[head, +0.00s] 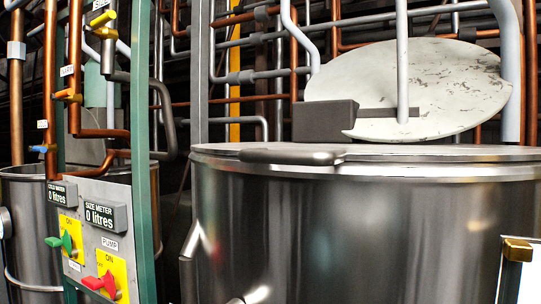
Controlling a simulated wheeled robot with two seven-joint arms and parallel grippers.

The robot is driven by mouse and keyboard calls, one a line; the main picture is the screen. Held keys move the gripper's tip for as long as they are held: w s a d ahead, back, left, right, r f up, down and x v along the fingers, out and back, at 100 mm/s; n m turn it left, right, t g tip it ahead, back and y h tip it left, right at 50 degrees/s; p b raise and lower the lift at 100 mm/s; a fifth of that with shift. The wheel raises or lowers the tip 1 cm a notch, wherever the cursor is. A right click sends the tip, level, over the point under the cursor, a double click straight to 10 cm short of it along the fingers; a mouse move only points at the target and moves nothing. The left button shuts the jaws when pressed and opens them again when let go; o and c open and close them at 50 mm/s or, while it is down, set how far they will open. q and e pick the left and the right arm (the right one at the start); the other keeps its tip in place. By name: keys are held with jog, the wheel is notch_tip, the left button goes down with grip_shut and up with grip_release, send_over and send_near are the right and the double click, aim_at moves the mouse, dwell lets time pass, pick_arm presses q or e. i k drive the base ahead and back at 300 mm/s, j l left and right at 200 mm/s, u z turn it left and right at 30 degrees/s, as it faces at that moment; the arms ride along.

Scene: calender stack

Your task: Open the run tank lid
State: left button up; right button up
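The large steel tank (350,230) fills the middle and right of the head view. Its top is seen almost edge-on, with a flat steel lid (430,153) lying on the rim. A dark grey bar handle (290,156) sits at the front left of this top. A pale, scuffed round disc (440,85) stands tilted up behind the rim, with a dark block (325,121) at its lower left. I cannot tell whether the disc is joined to the tank. Neither of my grippers shows in this view.
A green-framed panel (105,248) with two meters and red and green switches stands at left. Another steel tank (28,225) is behind it. Copper and grey pipes crowd the back, and a vertical pipe (402,60) passes before the disc. A brass fitting (517,249) is at right.

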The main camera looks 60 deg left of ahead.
aim_at(299, 156)
jog(key=j+u, duration=0.15)
jog(key=u, duration=1.45)
